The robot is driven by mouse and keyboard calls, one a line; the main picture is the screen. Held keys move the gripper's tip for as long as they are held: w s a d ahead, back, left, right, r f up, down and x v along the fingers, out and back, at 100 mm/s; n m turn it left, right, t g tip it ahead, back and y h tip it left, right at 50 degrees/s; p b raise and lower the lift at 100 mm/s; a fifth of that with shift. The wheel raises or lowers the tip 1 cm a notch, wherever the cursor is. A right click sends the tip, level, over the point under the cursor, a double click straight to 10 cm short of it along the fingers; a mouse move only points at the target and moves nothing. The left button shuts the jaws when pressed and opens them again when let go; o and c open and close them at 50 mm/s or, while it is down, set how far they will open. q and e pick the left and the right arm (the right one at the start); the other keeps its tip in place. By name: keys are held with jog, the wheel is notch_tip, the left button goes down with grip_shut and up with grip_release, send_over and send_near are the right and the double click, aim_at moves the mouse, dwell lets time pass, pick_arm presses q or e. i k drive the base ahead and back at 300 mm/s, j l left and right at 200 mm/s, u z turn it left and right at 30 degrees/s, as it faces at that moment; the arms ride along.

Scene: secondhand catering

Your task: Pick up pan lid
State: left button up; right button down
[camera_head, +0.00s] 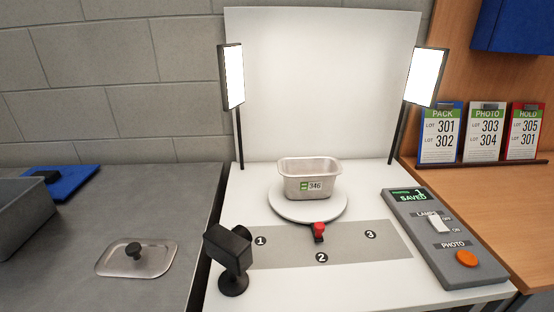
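The pan lid (153,259) is a flat, rectangular metal lid with rounded corners and a dark knob (134,250) on top. It lies flat on the grey counter at the left, knob up. A metal pan (310,182) with a tag reading 346 stands upright on a round white turntable (283,208); its top looks open. Neither of my grippers shows in the head view.
Two lamps (232,78) (425,75) flank the turntable. A control panel (450,250) sits at right.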

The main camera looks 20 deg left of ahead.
aim_at(133, 257)
jog(key=u, duration=1.9)
jog(key=j+z, duration=0.6)
jog(key=z, duration=0.2)
jog(key=k+j+z, duration=0.15)
jog(key=z, duration=0.25)
jog(key=k+j+z, duration=0.15)
jog(key=j+z, duration=0.25)
jog(key=k+j+z, duration=0.15)
jog(key=z, duration=0.25)
